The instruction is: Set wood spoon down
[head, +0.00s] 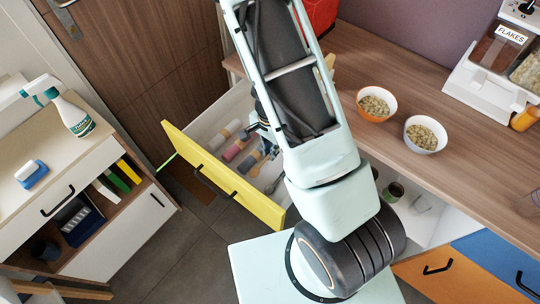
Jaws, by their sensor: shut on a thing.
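My gripper (266,142) is partly hidden behind my own arm, over the right part of an open drawer with a yellow front (222,176). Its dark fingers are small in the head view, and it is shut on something. I cannot make out the wood spoon clearly. A small brownish shape shows below the gripper, inside the drawer, but I cannot tell whether it is part of the spoon. Several rolled or cylindrical items, grey, pink and tan, lie in the drawer to the left of the gripper.
A wooden counter (455,185) holds an orange bowl (376,104) and a white bowl (426,134) of flakes, with a dispenser (500,60) at the far right. A low cabinet (60,150) with a spray bottle (72,116) stands at left. Bare floor lies between cabinet and drawer.

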